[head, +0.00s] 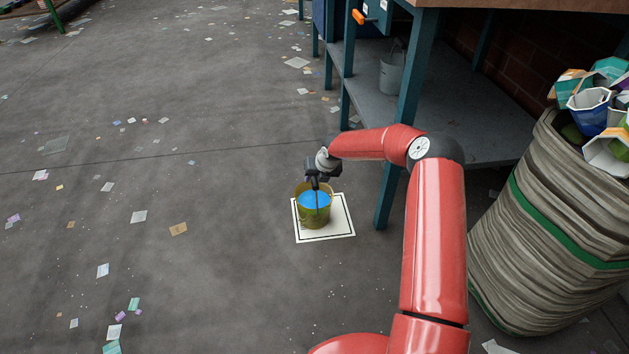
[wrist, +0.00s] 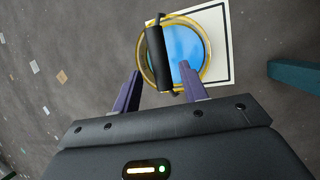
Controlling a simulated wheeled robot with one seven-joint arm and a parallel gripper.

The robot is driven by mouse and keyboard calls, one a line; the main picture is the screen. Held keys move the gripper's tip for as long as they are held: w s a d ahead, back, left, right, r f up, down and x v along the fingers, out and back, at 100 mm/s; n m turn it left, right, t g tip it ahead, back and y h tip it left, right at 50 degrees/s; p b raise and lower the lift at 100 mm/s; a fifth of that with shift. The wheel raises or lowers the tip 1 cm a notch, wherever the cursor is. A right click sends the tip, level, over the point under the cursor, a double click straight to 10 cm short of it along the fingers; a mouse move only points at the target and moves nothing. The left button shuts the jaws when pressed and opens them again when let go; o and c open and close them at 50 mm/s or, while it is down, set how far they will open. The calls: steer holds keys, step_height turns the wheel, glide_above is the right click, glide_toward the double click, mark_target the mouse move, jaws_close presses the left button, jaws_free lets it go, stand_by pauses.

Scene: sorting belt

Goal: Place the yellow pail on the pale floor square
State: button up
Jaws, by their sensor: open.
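The yellow pail (head: 314,212), with blue inside it, stands upright on the pale floor square (head: 341,225), toward the square's left side. In the wrist view the pail (wrist: 205,48) shows from above, with a dark handle grip (wrist: 158,58) across its left part. The pale square (wrist: 240,75) shows beyond the pail's right side. My gripper (head: 316,184) is just above the pail. In the wrist view its open fingers (wrist: 160,88) are spread on both sides of the lower end of the handle grip. I cannot tell whether a finger touches it.
A workbench with a teal leg (head: 396,150) and a low grey shelf (head: 480,125) stands right of the square. A grey bucket (head: 392,72) is on the shelf. A full striped sack (head: 550,235) stands at the right. The left floor is open, with scattered paper scraps.

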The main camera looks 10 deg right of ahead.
steer(key=s+d+r+m+h+p, duration=0.1)
steer(key=s+r+m+h, duration=0.1)
steer(key=s+r+m, duration=0.95)
steer(key=s+d+r+m+h, duration=0.1)
steer(key=s+r+m+h, duration=0.35)
steer(key=s+r, duration=1.05)
steer(key=s+r+m+y, duration=0.2)
steer(key=s+r+m, duration=0.2)
steer(key=s+m, duration=0.5)
steer(key=s+r+m+t+y, duration=0.1)
steer(key=s+r+m, duration=0.3)
steer(key=s+m, duration=0.6)
steer(key=shift+s+d+m+y, duration=0.15)
steer(key=shift+s+m+y, duration=0.15)
steer(key=shift+s+y, duration=0.4)
steer(key=shift+r, duration=0.1)
